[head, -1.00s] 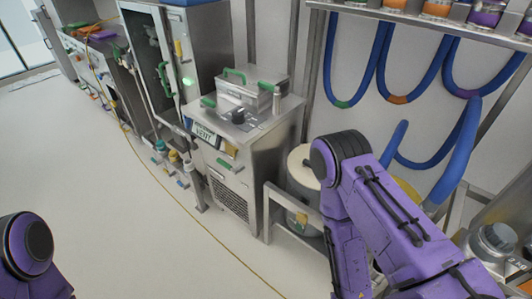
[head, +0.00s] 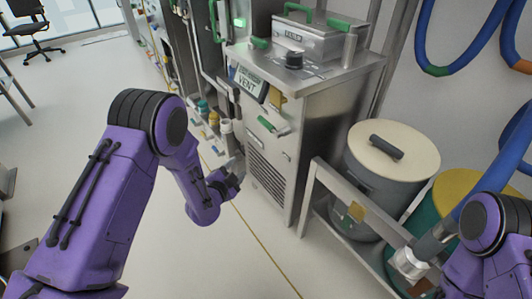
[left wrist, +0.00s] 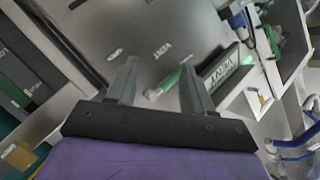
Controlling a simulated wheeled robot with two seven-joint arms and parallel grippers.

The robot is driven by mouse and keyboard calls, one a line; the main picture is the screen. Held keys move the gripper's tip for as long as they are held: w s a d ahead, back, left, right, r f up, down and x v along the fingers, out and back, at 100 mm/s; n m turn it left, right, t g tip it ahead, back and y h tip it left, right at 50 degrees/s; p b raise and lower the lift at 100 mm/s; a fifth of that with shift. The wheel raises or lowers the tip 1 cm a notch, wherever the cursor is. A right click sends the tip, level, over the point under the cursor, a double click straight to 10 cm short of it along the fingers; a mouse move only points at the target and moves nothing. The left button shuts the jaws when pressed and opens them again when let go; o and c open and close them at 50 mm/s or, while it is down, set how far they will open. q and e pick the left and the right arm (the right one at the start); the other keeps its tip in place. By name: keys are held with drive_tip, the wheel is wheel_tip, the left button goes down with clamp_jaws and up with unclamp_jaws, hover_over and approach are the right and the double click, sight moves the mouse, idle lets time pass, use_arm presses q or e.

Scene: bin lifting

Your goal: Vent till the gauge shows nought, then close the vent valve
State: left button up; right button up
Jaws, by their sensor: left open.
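The metal cabinet (head: 325,95) carries a tilted VENT sign (head: 248,82) and, below it on the front, a small green-and-white lever (head: 268,125). In the left wrist view this lever (left wrist: 168,82) shows beyond and between my fingertips, beside a small VENT label (left wrist: 162,48) on the grey panel. My left gripper (head: 230,182) is open and empty, in front of the cabinet and apart from the lever in the head view. I cannot make out a gauge reading. My right arm shows at the lower right; its gripper is not in view.
A lidded metal box (head: 310,35) and a black knob (head: 293,60) are on the cabinet top. A low rack at the right holds a drum with a cream lid (head: 393,152). A yellow line (head: 245,225) crosses the floor. Open floor lies to the left.

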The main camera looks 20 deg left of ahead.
sight(265, 123)
use_arm(q)
drive_tip(key=w+d+r+m+t+h+b, duration=0.1)
drive_tip(key=w+r+m+b, duration=0.1)
drive_tip(key=w, duration=0.4)
drive_tip(key=w+d+r+m+t+h+b, duration=0.1)
drive_tip(key=w+d+r+m+b, duration=0.1)
drive_tip(key=w, duration=0.4)
drive_tip(key=w+d+r+m+t+h+b, duration=0.1)
drive_tip(key=w+r+m+t+h+b, duration=0.1)
drive_tip(key=w+m, duration=0.3)
drive_tip(key=shift+w+d+r+m+b, duration=0.15)
drive_tip(key=shift+w+m+b, duration=0.05)
drive_tip(key=shift+w+b, duration=0.25)
drive_tip(key=shift+w+d+r+m+b, duration=0.1)
drive_tip(key=shift+w+r+m+b, duration=0.1)
drive_tip(key=shift+w+b, duration=0.2)
use_arm(e)
wheel_tip(265, 123, down, 12)
drive_tip(key=shift+r, duration=0.15)
drive_tip(key=shift+s, duration=0.1)
use_arm(q)
drive_tip(key=shift+f, duration=0.1)
clamp_jaws()
